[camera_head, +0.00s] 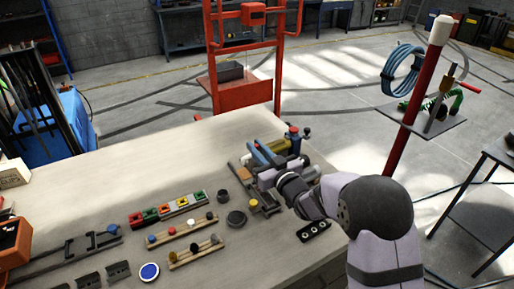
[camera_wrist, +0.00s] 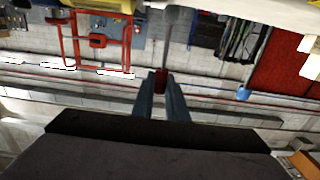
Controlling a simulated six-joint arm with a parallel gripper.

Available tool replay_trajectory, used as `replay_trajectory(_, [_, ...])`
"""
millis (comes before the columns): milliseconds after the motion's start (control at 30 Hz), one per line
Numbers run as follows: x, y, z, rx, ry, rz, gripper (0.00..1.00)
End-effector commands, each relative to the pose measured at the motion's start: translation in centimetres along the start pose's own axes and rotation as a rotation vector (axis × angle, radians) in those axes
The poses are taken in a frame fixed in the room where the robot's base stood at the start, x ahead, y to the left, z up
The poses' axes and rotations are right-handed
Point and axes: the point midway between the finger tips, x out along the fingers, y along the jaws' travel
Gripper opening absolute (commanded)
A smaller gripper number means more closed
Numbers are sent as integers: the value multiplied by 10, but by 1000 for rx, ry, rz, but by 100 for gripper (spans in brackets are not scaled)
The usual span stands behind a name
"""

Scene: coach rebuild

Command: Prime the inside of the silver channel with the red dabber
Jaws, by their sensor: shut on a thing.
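My gripper (camera_head: 258,152) is at the right side of the bench, its bluish fingers pointing away toward the back. In the wrist view my gripper (camera_wrist: 161,84) has its two fingers close together, shut on a small dark red piece, which I take to be the red dabber (camera_wrist: 160,80). A grey rod shows just beyond the fingertips, but I cannot tell whether it belongs to the dabber. The dabber is too small to make out in the head view. I cannot pick out the silver channel with certainty; my gripper and wrist cover part of the bench there.
Beside my gripper are a yellow cylinder (camera_head: 280,147) and a wooden block. The bench's back left is clear.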

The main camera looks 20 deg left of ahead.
Motion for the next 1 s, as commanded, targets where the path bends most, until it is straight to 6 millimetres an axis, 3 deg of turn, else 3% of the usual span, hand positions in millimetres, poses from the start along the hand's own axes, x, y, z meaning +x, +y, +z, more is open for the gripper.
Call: replay_trajectory(1000, [0,0,42,0,1,0,0])
